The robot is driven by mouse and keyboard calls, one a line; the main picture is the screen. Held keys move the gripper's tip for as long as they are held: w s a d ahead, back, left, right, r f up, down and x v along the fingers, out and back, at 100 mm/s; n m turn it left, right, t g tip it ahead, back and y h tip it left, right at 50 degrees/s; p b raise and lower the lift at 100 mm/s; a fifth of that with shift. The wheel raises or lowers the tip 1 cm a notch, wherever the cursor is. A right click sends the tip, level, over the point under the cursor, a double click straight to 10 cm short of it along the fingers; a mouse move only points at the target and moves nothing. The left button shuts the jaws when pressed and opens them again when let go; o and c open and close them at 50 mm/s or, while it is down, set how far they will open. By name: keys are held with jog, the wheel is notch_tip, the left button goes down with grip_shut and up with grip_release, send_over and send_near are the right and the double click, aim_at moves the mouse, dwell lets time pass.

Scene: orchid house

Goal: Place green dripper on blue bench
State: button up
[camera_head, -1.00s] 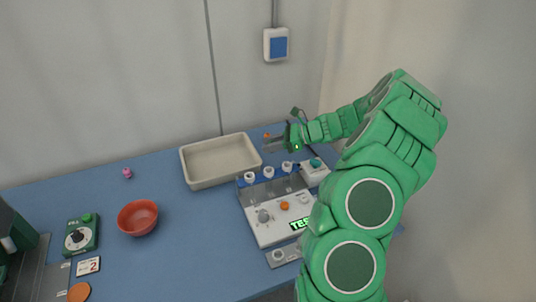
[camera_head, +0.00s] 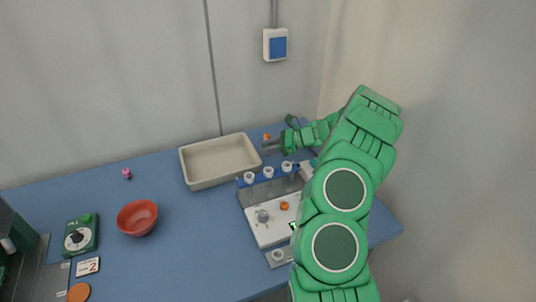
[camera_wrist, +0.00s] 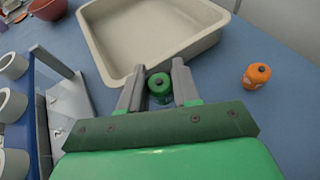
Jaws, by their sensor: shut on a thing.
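The green dripper (camera_wrist: 160,86), a small green bottle with a dark cap, is between the two grey fingers of my gripper (camera_wrist: 158,88) in the wrist view. The gripper is shut on it. In the head view my gripper (camera_head: 270,147) is low over the back right of the blue bench (camera_head: 190,240), just right of the beige tray. I cannot make out the dripper in the head view. Whether its base touches the bench (camera_wrist: 285,120) cannot be told.
The beige tray (camera_head: 188,172) is close beside the fingertips. An orange dripper (camera_wrist: 256,75) stands to their right in the wrist view. A tube rack (camera_head: 262,176) with a white device (camera_head: 268,234) is in front. A red bowl (camera_head: 138,217) stands left; bench between is clear.

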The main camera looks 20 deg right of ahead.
jog(key=shift+f, duration=1.55)
jog(key=shift+f, duration=0.15)
jog(key=o, duration=1)
